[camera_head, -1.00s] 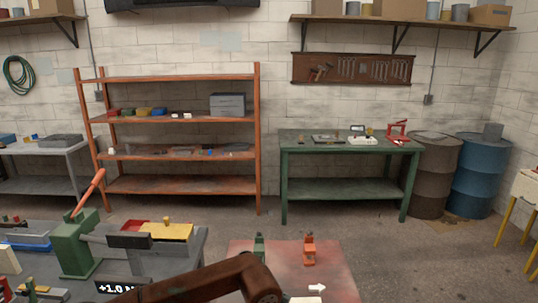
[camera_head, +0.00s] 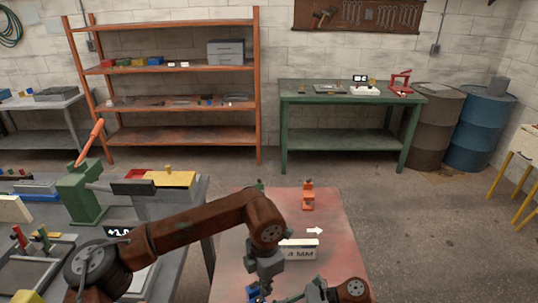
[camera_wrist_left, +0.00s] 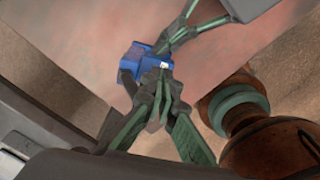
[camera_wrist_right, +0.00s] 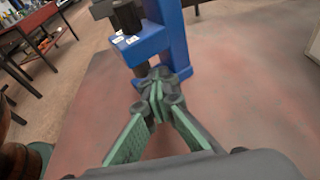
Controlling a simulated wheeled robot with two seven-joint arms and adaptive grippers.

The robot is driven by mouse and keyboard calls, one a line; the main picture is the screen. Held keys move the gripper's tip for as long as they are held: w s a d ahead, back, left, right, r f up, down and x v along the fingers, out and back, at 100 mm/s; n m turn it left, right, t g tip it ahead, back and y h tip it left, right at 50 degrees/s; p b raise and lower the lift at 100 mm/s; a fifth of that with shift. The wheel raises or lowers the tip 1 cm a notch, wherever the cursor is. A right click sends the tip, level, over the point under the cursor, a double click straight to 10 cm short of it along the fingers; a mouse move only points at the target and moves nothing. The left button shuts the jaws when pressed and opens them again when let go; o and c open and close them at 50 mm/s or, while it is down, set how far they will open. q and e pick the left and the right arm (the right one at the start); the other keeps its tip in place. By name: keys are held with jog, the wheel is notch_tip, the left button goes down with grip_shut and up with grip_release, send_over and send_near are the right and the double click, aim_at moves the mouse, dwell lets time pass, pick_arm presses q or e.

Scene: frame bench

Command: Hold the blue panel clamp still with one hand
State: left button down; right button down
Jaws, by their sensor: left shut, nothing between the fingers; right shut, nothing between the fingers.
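The blue panel clamp (camera_head: 252,293) stands on the red bench near the bottom edge of the head view. In the left wrist view it shows from above (camera_wrist_left: 134,58), and in the right wrist view its tall blue frame (camera_wrist_right: 174,38) is close up. My left gripper (camera_wrist_left: 158,84) is shut and empty, with its tips close beside the clamp. My right gripper (camera_wrist_right: 158,82) is shut and empty, its tips at the clamp's blue body. Whether either set of tips touches the clamp I cannot tell. My left forearm hides part of the bench in the head view.
On the red bench (camera_head: 345,262) stand an orange clamp (camera_head: 308,198), a green clamp (camera_head: 261,185) mostly behind my arm, and a "4 MM" sign (camera_head: 301,251). A grey bench with a green vise (camera_head: 84,197) is at left. The bench's right side is clear.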

jog(key=shift+f, duration=0.3)
pick_arm(q)
notch_tip(320, 180, up, 4)
jog(key=shift+d+f, duration=0.1)
jog(key=shift+f, duration=0.15)
pick_arm(e)
jog(key=c, duration=2.1)
grip_release()
jog(key=shift+r, duration=0.1)
pick_arm(q)
jog(key=shift+w, duration=0.1)
